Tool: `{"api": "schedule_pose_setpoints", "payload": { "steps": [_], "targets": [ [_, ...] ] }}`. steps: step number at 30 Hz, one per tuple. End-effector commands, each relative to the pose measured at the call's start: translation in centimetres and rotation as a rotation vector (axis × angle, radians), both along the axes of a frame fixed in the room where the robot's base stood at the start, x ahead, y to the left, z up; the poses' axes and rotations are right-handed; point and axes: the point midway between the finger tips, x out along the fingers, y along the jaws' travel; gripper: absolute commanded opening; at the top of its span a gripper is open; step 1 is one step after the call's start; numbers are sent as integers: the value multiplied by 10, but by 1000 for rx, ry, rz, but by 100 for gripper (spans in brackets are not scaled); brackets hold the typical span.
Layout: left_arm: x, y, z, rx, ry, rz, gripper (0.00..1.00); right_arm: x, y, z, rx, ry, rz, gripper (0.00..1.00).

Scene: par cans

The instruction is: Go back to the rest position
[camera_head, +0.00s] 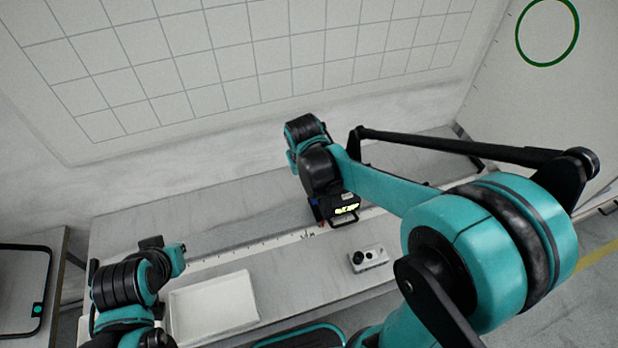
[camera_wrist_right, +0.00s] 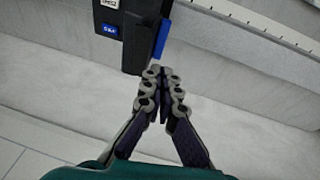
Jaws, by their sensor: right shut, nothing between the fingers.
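My right arm reaches in from the right of the head view, its black wrist (camera_head: 320,170) over the middle of the bench. The right gripper (camera_wrist_right: 163,90) shows in the right wrist view, with its fingers together and nothing between them. In the head view its fingers cannot be made out. My left arm (camera_head: 125,285) is folded at the lower left; I cannot make out its fingers. A black box with blue and white labels (camera_wrist_right: 140,35) shows beyond the right fingertips.
A white tray (camera_head: 213,306) lies on the grey bench (camera_head: 290,278) beside my left arm. A small grey box with black knobs (camera_head: 368,257) sits right of centre. A ruler strip (camera_head: 225,255) runs along the bench. A gridded panel (camera_head: 240,55) is behind, and a dark-framed panel (camera_head: 22,290) at far left.

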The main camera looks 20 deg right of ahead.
Motion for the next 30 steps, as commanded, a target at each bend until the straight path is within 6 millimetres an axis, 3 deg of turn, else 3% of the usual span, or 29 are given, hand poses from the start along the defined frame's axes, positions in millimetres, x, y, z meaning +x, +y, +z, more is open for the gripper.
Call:
{"api": "schedule_pose_setpoints", "payload": {
  "steps": [3,9,21,26,30],
  "targets": [
    [0,0,10,0,0,0,0,-8,5,27,-1,0,2,0],
    [0,0,16,0,0,0,0,-16,11,50,0,0,1,0],
    [0,0,11,0,0,0,0,-23,10,53,6,-11,-1,0],
    [0,0,-10,0,0,0,0,-54,0,47,39,-68,-9,0],
    [0,0,-35,0,0,0,0,-93,-9,33,81,-152,-19,0]
  ]
}}
